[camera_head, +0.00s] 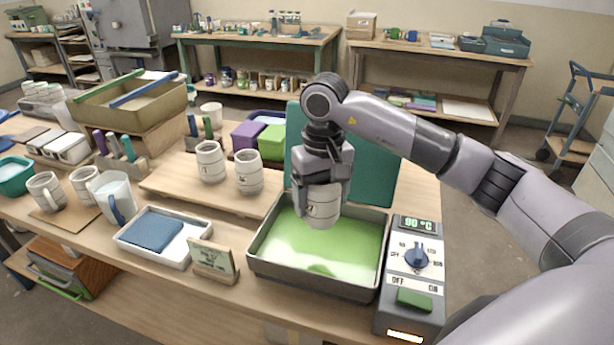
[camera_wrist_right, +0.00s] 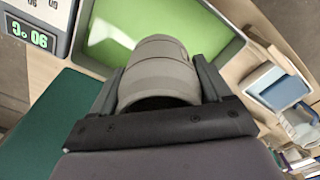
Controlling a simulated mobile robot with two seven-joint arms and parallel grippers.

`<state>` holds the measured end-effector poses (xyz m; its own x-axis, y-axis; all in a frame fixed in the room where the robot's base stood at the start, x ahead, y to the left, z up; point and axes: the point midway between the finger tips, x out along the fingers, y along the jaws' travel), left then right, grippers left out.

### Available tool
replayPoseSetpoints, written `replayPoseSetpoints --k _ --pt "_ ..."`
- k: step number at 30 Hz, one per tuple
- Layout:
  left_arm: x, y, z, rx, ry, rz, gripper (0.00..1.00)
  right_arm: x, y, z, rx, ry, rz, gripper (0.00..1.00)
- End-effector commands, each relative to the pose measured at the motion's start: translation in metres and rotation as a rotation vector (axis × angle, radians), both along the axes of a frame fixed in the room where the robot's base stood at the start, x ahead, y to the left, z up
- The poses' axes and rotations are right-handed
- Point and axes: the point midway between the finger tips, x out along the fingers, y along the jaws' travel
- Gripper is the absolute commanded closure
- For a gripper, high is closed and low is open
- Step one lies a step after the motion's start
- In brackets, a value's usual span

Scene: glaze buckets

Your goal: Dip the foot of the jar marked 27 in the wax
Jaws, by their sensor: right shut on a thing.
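My right gripper (camera_head: 322,187) is shut on a pale grey-white jar (camera_head: 322,208), gripping it from above. The jar is upright over the grey pan (camera_head: 305,285) of green wax (camera_head: 325,253). Its mark is too small to read. I cannot tell whether its foot touches the wax. In the right wrist view the jar (camera_wrist_right: 160,72) sits between the two fingers, with green wax (camera_wrist_right: 205,22) beyond it. Two similar jars stand on a wooden board, one at the left (camera_head: 210,162) and one nearer (camera_head: 248,172). My left gripper is not in view.
A control box (camera_head: 415,262) reading 90 °C stands right of the pan. A dark green panel (camera_head: 375,170) rises behind it. Left of the pan are a small sign (camera_head: 213,261) and a white tray with a blue pad (camera_head: 152,232). Mugs and a pitcher (camera_head: 113,197) stand further left.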

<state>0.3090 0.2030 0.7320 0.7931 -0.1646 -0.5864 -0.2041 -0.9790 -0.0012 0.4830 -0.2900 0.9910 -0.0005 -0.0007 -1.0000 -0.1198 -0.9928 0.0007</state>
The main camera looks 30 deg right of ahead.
Motion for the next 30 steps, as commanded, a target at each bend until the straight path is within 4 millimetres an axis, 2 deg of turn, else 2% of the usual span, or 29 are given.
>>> replayPoseSetpoints --k 8,17,24,30 --pt "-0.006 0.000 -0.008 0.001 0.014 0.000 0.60 0.001 -0.004 -0.007 0.000 0.003 -0.006 0.66" --pt "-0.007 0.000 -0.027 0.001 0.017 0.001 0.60 0.001 -0.003 -0.037 0.001 0.003 -0.004 0.66" --pt "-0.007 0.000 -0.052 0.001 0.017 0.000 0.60 0.001 -0.004 -0.065 0.000 0.001 -0.005 0.66" --pt "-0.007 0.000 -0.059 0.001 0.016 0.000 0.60 0.001 -0.004 -0.074 0.001 0.001 -0.006 0.66"
